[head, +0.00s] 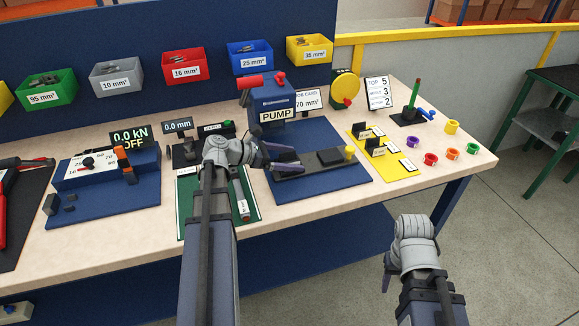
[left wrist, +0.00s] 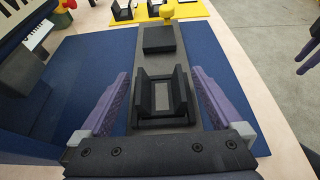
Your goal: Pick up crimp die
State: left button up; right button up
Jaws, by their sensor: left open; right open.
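Several small black die-like blocks (head: 375,147) stand beside white labels on a yellow mat at the right of the bench; I cannot tell which one is the crimp die. My left gripper (head: 288,157) is open above the grey bar (head: 303,170) in front of the pump. In the left wrist view, its two purple fingers (left wrist: 162,78) stand on either side of a black U-shaped piece (left wrist: 163,97) on that bar, apart from it. My right gripper (left wrist: 308,50) shows only partly at the right edge of the left wrist view, away from the bench.
A flat black block (head: 330,157) and a yellow knob (head: 349,151) sit farther along the bar. The blue pump (head: 277,103) stands behind it. Coloured rings (head: 453,153) lie to the right. A green mat (head: 187,205) lies beneath my left arm.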

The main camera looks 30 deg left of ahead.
pick_arm(q)
grip_shut()
dwell(0.8)
